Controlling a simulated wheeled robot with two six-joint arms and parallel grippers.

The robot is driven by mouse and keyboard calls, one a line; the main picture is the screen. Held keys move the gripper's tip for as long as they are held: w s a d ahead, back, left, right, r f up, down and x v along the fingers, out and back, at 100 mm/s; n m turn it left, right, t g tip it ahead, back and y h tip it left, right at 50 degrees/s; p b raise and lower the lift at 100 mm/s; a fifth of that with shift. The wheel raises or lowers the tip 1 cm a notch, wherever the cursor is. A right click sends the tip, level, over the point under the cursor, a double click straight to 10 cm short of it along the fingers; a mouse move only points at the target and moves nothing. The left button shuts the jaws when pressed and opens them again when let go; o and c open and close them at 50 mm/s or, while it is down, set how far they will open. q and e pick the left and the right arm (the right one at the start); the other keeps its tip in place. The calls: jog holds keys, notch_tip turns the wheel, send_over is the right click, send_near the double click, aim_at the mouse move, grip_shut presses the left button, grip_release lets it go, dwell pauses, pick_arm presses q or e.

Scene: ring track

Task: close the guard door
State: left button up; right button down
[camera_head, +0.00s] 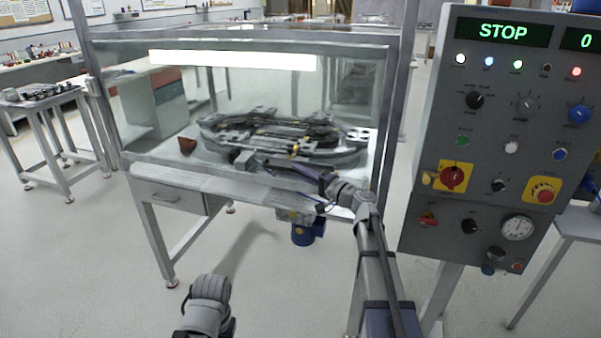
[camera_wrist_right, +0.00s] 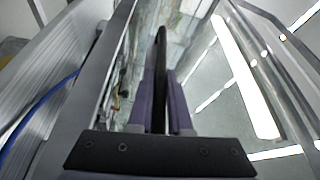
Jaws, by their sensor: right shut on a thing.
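The guard door (camera_head: 150,135) is a clear panel in a grey metal frame at the front of the ring track's enclosure, with a hinge at its left post. Behind the panel lies the ring track (camera_head: 285,135), a dark oval. My right gripper (camera_head: 272,164) is at the door's lower edge, in front of the track. In the right wrist view its purple fingers are shut on a thin dark bar (camera_wrist_right: 161,60), which looks like the door handle. I cannot tell exactly how far the door stands from its frame. My left gripper is not in view.
A grey control panel (camera_head: 475,130) reading STOP stands at the right, close to my right arm. A small metal side table (camera_head: 45,100) stands at the left. A blue motor (camera_head: 303,234) hangs under the track table. The floor at the left front is clear.

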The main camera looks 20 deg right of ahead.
aim_at(301, 190)
notch_tip(301, 190, down, 7)
jog(key=b, duration=0.5)
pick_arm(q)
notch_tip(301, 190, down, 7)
pick_arm(e)
jog(key=shift+s+r, duration=0.1)
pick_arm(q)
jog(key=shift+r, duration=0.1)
pick_arm(e)
jog(key=c, duration=1.1)
grip_release()
jog(key=shift+o, duration=1.3)
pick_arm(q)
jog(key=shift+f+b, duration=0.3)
pick_arm(e)
jog(key=v, duration=0.7)
jog(key=shift+s+d, duration=0.25)
jog(key=shift+s, duration=0.05)
